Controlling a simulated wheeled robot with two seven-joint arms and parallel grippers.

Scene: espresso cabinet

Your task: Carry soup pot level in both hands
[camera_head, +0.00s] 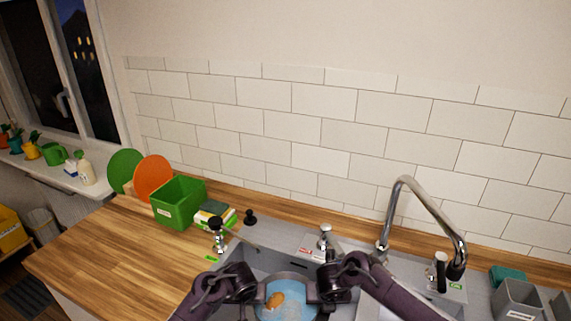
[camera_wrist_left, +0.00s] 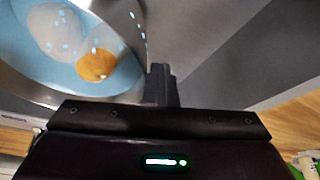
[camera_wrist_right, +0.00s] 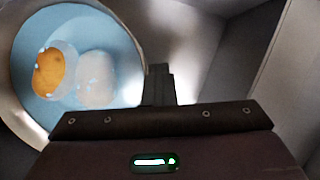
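The soup pot (camera_head: 262,296) is a round metal pot at the bottom middle of the head view, over the grey sink. It holds light blue liquid with an orange lump and a pale rounded shape in it; the pot also shows in the left wrist view (camera_wrist_left: 50,92) and right wrist view (camera_wrist_right: 22,125). My left gripper (camera_head: 256,288) is at its left side and my right gripper (camera_head: 318,288) at its right side. Both look shut at the pot's sides, with narrow dark fingers close together by the rim. The handles are mostly hidden. The pot looks about level.
The sink (camera_head: 262,262) surrounds the pot. A chrome tap (camera_head: 425,207) arches at the right, and a small metal fitting (camera_head: 325,240) stands behind the pot. The wooden counter (camera_head: 115,250) is clear at left.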

